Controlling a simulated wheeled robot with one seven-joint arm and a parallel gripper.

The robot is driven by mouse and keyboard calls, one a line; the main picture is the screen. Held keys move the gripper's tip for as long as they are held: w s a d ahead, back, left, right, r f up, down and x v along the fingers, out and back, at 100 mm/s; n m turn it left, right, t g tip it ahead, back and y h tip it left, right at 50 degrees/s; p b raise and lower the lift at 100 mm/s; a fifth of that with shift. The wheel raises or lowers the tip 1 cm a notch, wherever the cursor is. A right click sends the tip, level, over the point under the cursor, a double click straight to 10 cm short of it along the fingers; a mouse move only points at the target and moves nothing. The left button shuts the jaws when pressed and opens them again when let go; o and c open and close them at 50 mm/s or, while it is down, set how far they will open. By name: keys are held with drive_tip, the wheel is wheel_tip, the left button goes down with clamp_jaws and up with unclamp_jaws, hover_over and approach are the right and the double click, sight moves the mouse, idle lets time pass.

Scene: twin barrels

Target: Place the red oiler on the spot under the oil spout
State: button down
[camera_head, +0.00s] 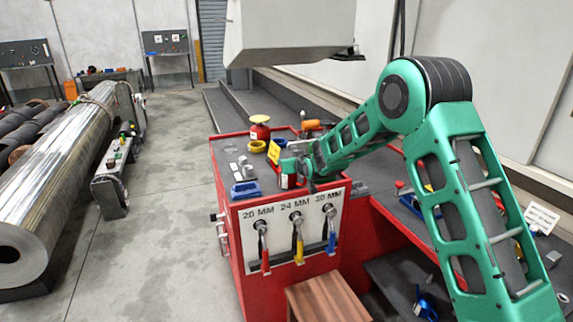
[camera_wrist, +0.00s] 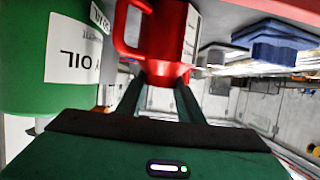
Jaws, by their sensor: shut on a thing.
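My gripper (camera_wrist: 158,92) is shut on the red oiler (camera_wrist: 162,40), a red can with a handle on its left and a pale label on its right side. Its top is cut off by the edge of the wrist view. In the head view my gripper (camera_head: 304,168) is over the front of the red bench, and a small red and white part (camera_head: 288,180), seemingly the oiler, shows beside it. A green container (camera_wrist: 50,65) labelled OIL is close on the left in the wrist view. I cannot make out the spout or the spot under it.
The red bench (camera_head: 240,225) carries a blue block (camera_head: 245,189), a yellow ring (camera_head: 256,146), a yellow sign (camera_head: 274,152) and a red can with a yellow top (camera_head: 260,128). Several wrenches hang on its front panel. The blue block also shows in the wrist view (camera_wrist: 272,45).

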drive_tip(key=c, duration=1.2)
unclamp_jaws()
drive_tip(key=shift+f, duration=0.1)
drive_tip(key=v, duration=1.2)
